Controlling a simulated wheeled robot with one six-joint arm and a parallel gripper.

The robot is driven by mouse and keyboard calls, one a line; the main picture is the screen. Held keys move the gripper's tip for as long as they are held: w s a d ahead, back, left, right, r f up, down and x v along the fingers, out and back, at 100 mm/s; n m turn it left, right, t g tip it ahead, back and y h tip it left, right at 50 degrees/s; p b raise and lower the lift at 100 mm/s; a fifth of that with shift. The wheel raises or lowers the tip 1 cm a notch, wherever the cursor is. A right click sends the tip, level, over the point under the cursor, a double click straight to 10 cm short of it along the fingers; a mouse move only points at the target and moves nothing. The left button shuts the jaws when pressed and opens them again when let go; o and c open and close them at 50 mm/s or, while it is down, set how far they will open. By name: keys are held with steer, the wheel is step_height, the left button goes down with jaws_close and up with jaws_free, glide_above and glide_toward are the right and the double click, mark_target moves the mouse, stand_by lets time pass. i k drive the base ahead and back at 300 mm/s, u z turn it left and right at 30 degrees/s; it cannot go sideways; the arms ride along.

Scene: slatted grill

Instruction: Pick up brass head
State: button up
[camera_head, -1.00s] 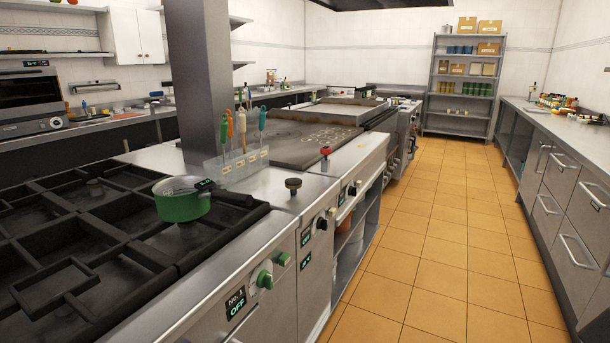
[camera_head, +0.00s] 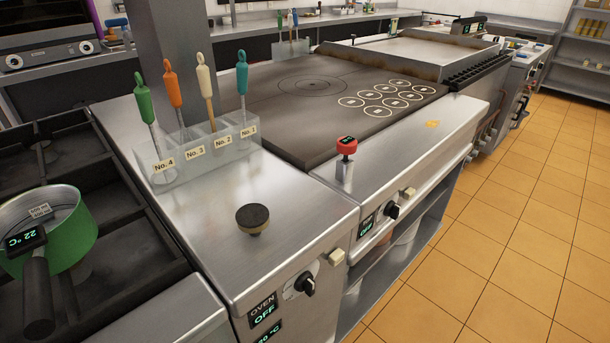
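A small round dark head (camera_head: 252,217) with a brownish, brass-like edge and underside sits on the steel counter near its front edge, in front of the rack. It looks like the brass head, but I cannot tell for certain. A clear rack (camera_head: 205,155) behind it holds upright tools with green, orange, cream and blue handles, labelled No. 4 to No. 1. My gripper is not in view.
A green pot (camera_head: 75,235) with a dark handle sits on the black burner grates at left. A grey post (camera_head: 180,60) rises behind the rack. A dark hotplate (camera_head: 330,100) with ringed marks lies beyond. The orange tiled floor (camera_head: 500,230) is clear at right.

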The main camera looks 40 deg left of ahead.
mark_target(252, 219)
steer(key=i, duration=1.95)
steer(key=u, duration=3)
